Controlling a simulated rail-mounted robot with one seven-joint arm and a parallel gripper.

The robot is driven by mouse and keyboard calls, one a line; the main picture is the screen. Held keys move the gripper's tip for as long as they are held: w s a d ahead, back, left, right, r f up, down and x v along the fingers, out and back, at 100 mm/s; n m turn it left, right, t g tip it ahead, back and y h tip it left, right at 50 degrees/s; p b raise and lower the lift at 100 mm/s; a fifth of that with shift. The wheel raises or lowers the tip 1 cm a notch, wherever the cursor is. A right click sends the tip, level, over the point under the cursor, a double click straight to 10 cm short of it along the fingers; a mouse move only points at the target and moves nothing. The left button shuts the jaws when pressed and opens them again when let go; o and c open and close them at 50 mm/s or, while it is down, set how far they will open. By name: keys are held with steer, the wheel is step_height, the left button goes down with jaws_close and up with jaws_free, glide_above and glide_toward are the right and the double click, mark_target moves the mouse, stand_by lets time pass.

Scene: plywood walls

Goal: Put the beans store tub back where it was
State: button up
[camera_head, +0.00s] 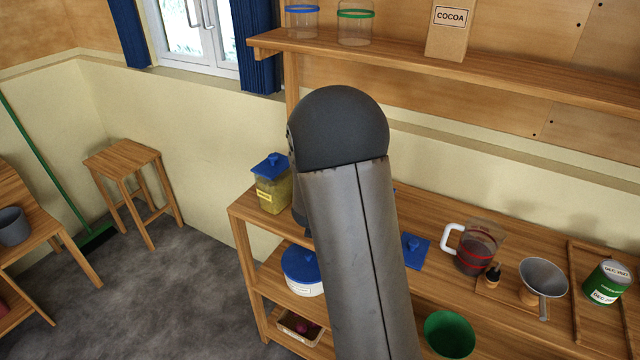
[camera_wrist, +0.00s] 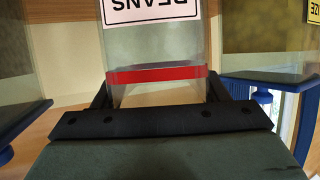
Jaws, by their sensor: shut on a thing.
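The beans store tub (camera_wrist: 155,45) shows in the wrist view as a clear tub with a red band and a white BEANS label, upside down in the picture. My gripper (camera_wrist: 160,90) is shut on it, with one dark finger on each side near the red band. I cannot tell whether the tub rests on a surface or is held above one. In the head view my arm hides both the gripper and the tub.
Blue-lidded tubs flank it in the wrist view, left (camera_wrist: 22,60) and right (camera_wrist: 262,40). In the head view, a yellow-filled tub (camera_head: 272,190) stands at the worktop's left end. A jug (camera_head: 478,250), funnel (camera_head: 543,276) and green tin (camera_head: 607,282) stand right. A shelf (camera_head: 480,75) runs above.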

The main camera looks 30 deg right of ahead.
steer(key=shift+f, duration=0.1)
steer(key=o, duration=1.8)
steer(key=shift+o, duration=0.2)
